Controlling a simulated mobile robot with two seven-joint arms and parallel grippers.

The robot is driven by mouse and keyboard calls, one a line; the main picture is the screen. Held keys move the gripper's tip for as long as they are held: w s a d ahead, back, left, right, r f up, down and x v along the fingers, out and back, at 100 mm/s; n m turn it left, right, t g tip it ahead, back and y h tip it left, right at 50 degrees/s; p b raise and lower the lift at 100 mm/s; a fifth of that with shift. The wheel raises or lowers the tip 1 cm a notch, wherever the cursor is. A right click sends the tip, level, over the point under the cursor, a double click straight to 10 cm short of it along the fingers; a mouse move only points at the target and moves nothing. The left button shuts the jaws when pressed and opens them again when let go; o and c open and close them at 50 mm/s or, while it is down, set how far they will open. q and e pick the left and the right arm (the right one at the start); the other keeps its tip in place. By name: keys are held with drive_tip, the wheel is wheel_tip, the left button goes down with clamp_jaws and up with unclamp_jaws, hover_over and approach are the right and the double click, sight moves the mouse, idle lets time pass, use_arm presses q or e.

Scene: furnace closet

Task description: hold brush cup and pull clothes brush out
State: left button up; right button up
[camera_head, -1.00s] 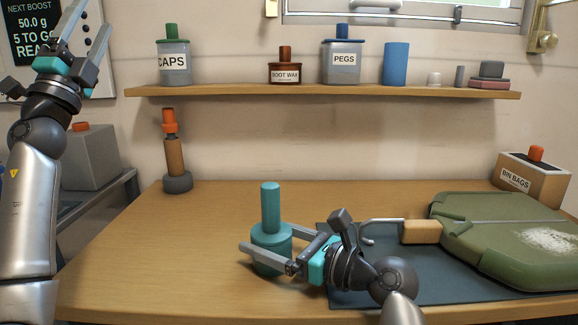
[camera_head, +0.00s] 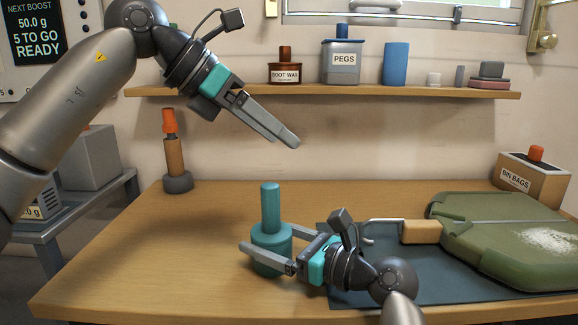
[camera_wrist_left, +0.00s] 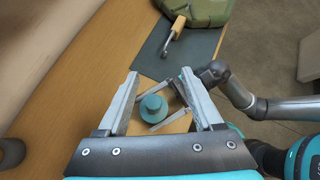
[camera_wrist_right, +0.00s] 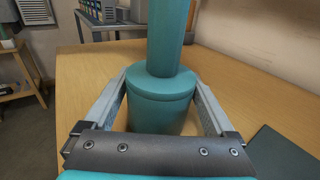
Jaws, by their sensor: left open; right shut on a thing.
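The teal brush cup (camera_head: 266,258) stands upright on the wooden table. The teal clothes brush (camera_head: 270,208) stands in it with its handle straight up; its lower part is hidden in the cup. My right gripper (camera_head: 262,238) is shut on the cup, one finger on each side, as the right wrist view shows around the cup (camera_wrist_right: 155,113). My left gripper (camera_head: 287,141) is open and empty, above and apart from the brush, with its fingers slanting down to the right. In the left wrist view the brush top (camera_wrist_left: 152,103) lies between and beyond the open fingers.
A green case (camera_head: 500,235) and a wooden-handled hook (camera_head: 421,231) lie on the dark mat (camera_head: 345,287) at right. An orange-topped tool (camera_head: 174,155) stands at back left. A shelf (camera_head: 230,92) with jars hangs above.

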sight(268, 185)
use_arm(q)
drive_tip(key=a+f+y, duration=0.1)
drive_tip(key=f, duration=0.1)
drive_tip(key=s+a+f+y, duration=0.1)
drive_tip(key=a+y, duration=0.1)
drive_tip(key=shift+a+f+g, duration=0.3)
drive_tip(key=shift+f, duration=0.1)
drive_tip(key=shift+x, duration=3.45)
drive_tip(key=shift+a+f, duration=0.1)
drive_tip(key=shift+a, duration=0.05)
clamp_jaws()
use_arm(e)
drive_tip(key=shift+f, duration=0.1)
use_arm(q)
drive_tip(key=shift+r, duration=2.2)
